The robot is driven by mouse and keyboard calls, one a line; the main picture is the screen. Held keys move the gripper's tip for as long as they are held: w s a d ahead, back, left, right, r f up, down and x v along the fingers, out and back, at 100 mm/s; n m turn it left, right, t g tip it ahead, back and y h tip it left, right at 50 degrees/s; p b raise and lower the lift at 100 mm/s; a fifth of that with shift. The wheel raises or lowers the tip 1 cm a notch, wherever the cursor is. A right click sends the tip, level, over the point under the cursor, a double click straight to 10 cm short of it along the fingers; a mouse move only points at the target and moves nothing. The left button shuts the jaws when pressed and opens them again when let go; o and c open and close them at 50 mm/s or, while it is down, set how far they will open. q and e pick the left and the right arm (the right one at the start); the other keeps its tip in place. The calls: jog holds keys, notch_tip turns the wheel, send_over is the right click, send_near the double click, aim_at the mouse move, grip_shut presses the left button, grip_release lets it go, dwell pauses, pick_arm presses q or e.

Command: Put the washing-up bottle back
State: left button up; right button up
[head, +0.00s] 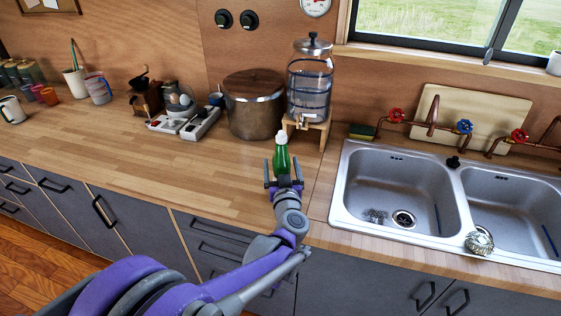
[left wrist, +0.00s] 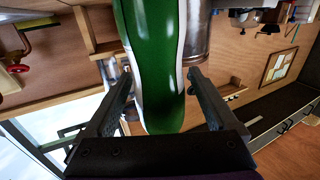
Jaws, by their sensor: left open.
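The washing-up bottle (head: 282,157), green with a white top, appears upright over the wooden counter, left of the sink and in front of the water dispenser. Its lower part is hidden behind my left gripper (head: 284,184) in the head view. In the left wrist view the green bottle (left wrist: 155,50) lies between the two fingers of the left gripper (left wrist: 160,76), which is open. A gap shows beside the right-hand finger; contact on the other side is hard to tell. My right gripper is not in view.
The double sink (head: 350,213) is to the right, with a sponge (head: 362,132) behind its left corner. The water dispenser (head: 310,85) and a large pot (head: 253,105) stand behind the bottle. The counter (head: 200,170) left of the gripper is clear.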

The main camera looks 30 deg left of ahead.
pick_arm(q)
jog(key=s+d+f+m+h, duration=0.1)
jog(key=s+d+m+h, duration=0.4)
jog(key=d, duration=0.5)
jog(key=s+d+f+m+h, duration=0.1)
jog(key=s+d+m+h, duration=0.2)
jog(key=s+d+h, duration=0.6)
jog(key=s+a+f+g+y, duration=0.3)
jog(key=s+f+g, duration=0.6)
jog(key=s, duration=0.7)
notch_tip(320, 180, down, 3)
jog(key=shift+a+f+n+g, duration=0.1)
jog(key=shift+a+n+g, duration=0.2)
jog(key=shift+a+n, duration=0.1)
